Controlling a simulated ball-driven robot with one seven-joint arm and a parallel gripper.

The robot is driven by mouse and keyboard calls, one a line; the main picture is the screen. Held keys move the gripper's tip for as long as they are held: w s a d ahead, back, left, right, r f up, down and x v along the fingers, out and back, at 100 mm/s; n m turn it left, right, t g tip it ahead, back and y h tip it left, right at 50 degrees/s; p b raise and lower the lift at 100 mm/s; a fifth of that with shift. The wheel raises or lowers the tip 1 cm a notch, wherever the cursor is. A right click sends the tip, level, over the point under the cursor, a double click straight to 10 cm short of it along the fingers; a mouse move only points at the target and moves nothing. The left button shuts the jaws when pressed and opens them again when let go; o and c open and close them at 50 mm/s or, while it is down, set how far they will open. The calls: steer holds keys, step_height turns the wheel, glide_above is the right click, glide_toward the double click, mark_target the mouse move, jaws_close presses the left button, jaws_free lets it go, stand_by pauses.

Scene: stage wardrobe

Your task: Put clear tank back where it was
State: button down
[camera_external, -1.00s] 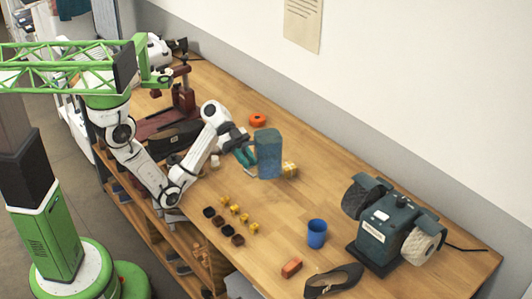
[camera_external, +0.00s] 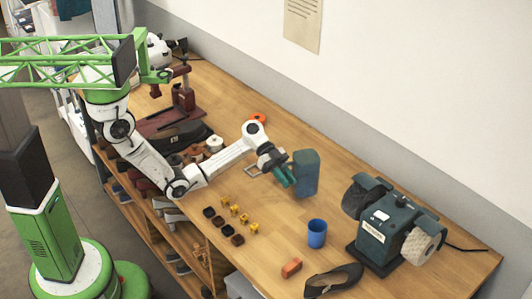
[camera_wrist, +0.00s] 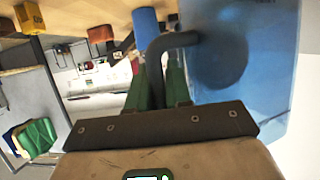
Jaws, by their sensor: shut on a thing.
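The clear tank (camera_external: 306,172) is a blue-tinted, see-through box in the external view. My gripper (camera_external: 284,174), with green fingers, is shut on it from the left and holds it over the middle of the bench, seemingly above the top. In the wrist view the tank (camera_wrist: 265,60) fills the upper right. Its dark bent handle (camera_wrist: 156,72) runs between the fingers of my gripper (camera_wrist: 158,88). The place where the tank stood before is not marked in these frames.
A blue cup (camera_external: 317,233), orange block (camera_external: 291,268), black shoe (camera_external: 334,281) and green bench grinder (camera_external: 388,232) stand to the right on the bench (camera_external: 350,190). Several small yellow and dark pieces (camera_external: 233,209) lie nearer the front edge. A wall runs behind.

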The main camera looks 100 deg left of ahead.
steer(key=f, duration=0.1)
steer(key=f+p, duration=0.1)
steer(key=shift+w+f, duration=0.2)
steer(key=shift+f, duration=0.55)
steer(key=shift+f, duration=0.2)
steer(key=c, duration=1.1)
jaws_free()
steer(key=shift+o, duration=0.2)
steer(key=shift+r, duration=0.15)
steer(key=shift+a+r, duration=0.1)
steer(key=shift+r, duration=0.05)
steer(key=v, duration=1.2)
